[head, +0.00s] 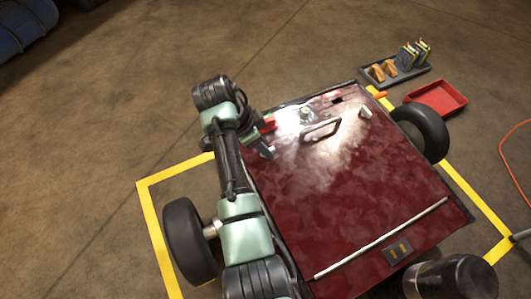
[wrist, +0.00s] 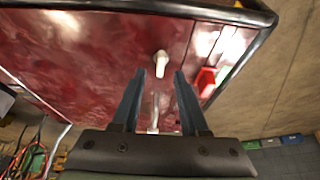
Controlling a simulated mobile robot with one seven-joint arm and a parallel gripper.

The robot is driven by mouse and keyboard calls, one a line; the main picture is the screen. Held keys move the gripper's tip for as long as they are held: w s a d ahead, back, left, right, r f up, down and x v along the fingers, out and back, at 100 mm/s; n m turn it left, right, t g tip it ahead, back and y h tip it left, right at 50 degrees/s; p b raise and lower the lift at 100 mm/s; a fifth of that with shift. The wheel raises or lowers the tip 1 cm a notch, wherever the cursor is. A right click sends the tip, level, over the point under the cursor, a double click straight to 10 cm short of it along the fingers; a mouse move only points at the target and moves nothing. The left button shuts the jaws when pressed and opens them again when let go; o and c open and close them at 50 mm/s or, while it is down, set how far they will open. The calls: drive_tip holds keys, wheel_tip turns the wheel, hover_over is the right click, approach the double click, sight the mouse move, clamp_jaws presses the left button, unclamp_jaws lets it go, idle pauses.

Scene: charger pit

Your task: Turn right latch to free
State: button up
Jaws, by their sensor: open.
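The right latch (head: 366,112) is a small pale tab on the dark red panel (head: 330,200), near its far right corner. My gripper (head: 267,151) is over the panel's left far part, apart from the right latch. It is open and empty.
A red piece (wrist: 205,80) sits near the panel's far edge. A round fitting (head: 306,112) is beside the handle. Wheels (head: 421,132) flank the panel. A tray of parts (head: 395,72) and a red tray (head: 436,98) lie on the floor beyond.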

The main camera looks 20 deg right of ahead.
drive_tip(key=shift+b+x, duration=0.6)
drive_tip(key=shift+x, duration=0.85)
clamp_jaws()
